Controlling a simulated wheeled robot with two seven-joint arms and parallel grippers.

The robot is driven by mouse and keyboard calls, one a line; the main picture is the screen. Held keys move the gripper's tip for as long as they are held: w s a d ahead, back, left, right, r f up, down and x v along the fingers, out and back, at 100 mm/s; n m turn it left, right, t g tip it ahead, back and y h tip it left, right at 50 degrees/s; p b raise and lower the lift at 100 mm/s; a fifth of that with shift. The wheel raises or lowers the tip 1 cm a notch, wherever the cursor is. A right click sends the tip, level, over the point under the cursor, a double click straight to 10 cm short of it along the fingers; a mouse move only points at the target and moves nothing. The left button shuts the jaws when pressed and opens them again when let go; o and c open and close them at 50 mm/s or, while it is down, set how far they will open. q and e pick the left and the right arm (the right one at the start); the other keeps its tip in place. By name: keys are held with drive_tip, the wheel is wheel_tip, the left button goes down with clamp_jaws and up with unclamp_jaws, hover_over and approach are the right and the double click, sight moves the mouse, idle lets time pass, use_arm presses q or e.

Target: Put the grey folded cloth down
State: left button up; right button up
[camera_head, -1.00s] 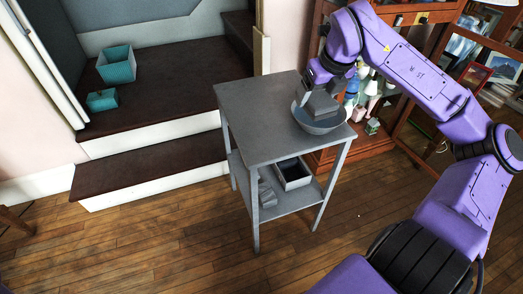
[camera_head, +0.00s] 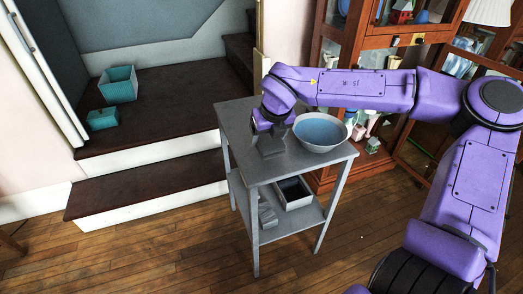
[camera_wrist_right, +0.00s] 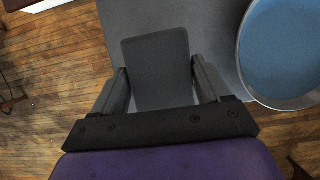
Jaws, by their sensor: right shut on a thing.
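The grey folded cloth (camera_wrist_right: 157,68) is between the two fingers of my right gripper (camera_wrist_right: 160,92) in the right wrist view. My right gripper (camera_head: 270,138) is shut on it. In the head view the cloth (camera_head: 270,150) is over the left part of the grey side table's top (camera_head: 238,115), left of the bowl. I cannot tell whether the cloth touches the tabletop. My left gripper is not in view.
A bowl with a blue inside (camera_head: 320,130) stands on the tabletop, right of my gripper; its rim (camera_wrist_right: 243,62) is close by. The lower shelf holds a grey box (camera_head: 294,193) and a small grey thing (camera_head: 267,213). A glass cabinet (camera_head: 335,60) stands behind.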

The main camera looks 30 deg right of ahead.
sight(266, 141)
drive_tip(key=f, duration=0.1)
drive_tip(key=a+f, duration=0.1)
drive_tip(key=f, duration=0.1)
drive_tip(key=w+f, duration=0.1)
drive_tip(key=shift+w+a+f, duration=0.1)
drive_tip(key=shift+a+f, duration=0.1)
drive_tip(key=shift+a, duration=0.05)
drive_tip(key=shift+f, duration=0.15)
drive_tip(key=o, duration=1.4)
drive_tip(key=shift+d, duration=0.1)
drive_tip(key=shift+f+b, duration=0.2)
drive_tip(key=shift+b, duration=0.2)
drive_tip(key=v, duration=0.3)
drive_tip(key=p+v, duration=0.1)
drive_tip(key=v, duration=0.6)
drive_tip(key=shift+s+d+r+p, duration=0.1)
drive_tip(key=shift+s+r+p, duration=0.15)
drive_tip(key=shift+s, duration=0.2)
drive_tip(key=shift+f, duration=0.1)
